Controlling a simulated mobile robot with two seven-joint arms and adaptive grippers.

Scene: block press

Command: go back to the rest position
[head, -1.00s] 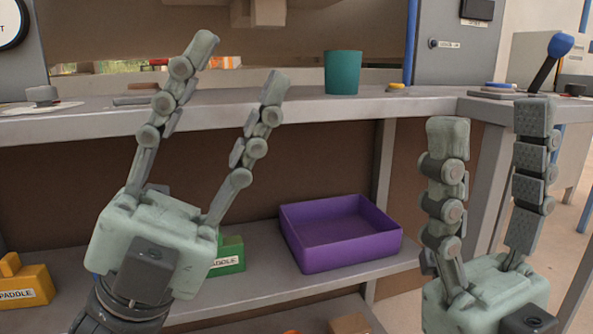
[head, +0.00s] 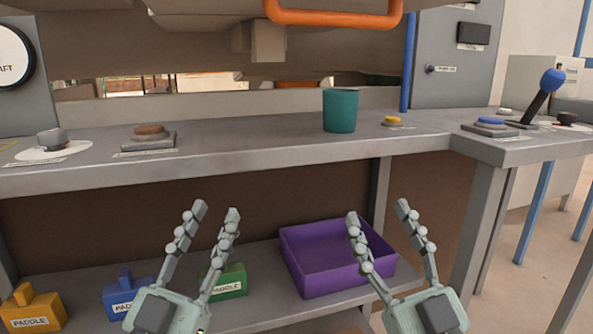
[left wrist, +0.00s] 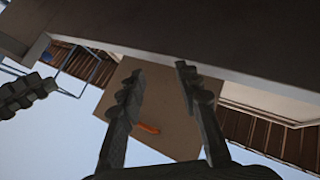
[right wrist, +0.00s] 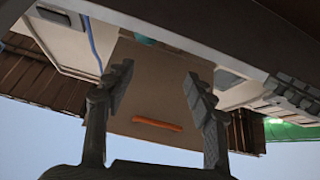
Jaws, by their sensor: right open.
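My left gripper (head: 216,209) is low in the head view, in front of the shelf, fingers pointing up and apart, with nothing between them. My right gripper (head: 377,210) is to its right at about the same height, also open and empty. Its fingers overlap the purple tray in the picture. In the left wrist view the left gripper (left wrist: 157,70) has a clear gap between its fingertips. The right wrist view shows the same for the right gripper (right wrist: 157,76). Neither gripper is seen touching anything.
The grey bench (head: 250,151) holds a teal cup (head: 340,111), a brown button (head: 150,131), a yellow button (head: 393,121) and a blue-knobbed lever (head: 549,84). Below are a purple tray (head: 341,279) and yellow (head: 33,309), blue (head: 125,292) and green (head: 232,282) paddle blocks. An orange handle (head: 335,17) hangs above.

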